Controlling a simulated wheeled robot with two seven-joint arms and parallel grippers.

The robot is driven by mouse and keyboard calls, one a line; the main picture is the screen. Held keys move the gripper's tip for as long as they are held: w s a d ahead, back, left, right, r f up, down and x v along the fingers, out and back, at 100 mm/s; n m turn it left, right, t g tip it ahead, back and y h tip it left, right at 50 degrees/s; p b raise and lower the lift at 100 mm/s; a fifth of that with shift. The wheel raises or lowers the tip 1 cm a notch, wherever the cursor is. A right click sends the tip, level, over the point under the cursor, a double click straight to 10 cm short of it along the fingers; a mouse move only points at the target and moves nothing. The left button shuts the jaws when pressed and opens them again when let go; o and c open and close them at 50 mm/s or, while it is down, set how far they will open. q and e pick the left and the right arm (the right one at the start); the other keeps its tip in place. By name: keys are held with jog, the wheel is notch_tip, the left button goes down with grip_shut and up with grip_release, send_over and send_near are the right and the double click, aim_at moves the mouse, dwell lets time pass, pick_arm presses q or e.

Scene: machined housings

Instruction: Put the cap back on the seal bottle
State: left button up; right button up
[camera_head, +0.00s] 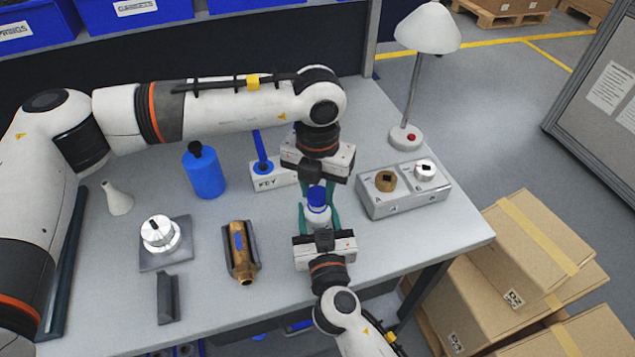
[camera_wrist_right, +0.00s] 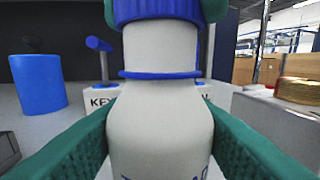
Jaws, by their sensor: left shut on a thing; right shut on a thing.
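The seal bottle (camera_head: 317,217) is white and upright between the teal fingers of my right gripper (camera_head: 318,222), which is shut on its body. In the right wrist view the bottle (camera_wrist_right: 160,125) fills the middle, with a blue ring (camera_wrist_right: 160,75) low on its neck. The blue cap (camera_wrist_right: 165,10) is at the top of the neck, cut off by the picture's edge. In the head view the cap (camera_head: 317,196) is between the fingers of my left gripper (camera_head: 318,190), shut on it from above. I cannot tell how firmly the cap sits on the neck.
Behind stand a KEY block (camera_head: 268,181) with a blue upright and a blue canister (camera_head: 204,172). A grey two-knob box (camera_head: 403,190) and lamp base (camera_head: 405,137) are at right. A brass housing (camera_head: 240,250) and silver part (camera_head: 160,233) lie left.

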pick_arm(q)
jog(key=shift+f, duration=0.5)
dwell(0.4)
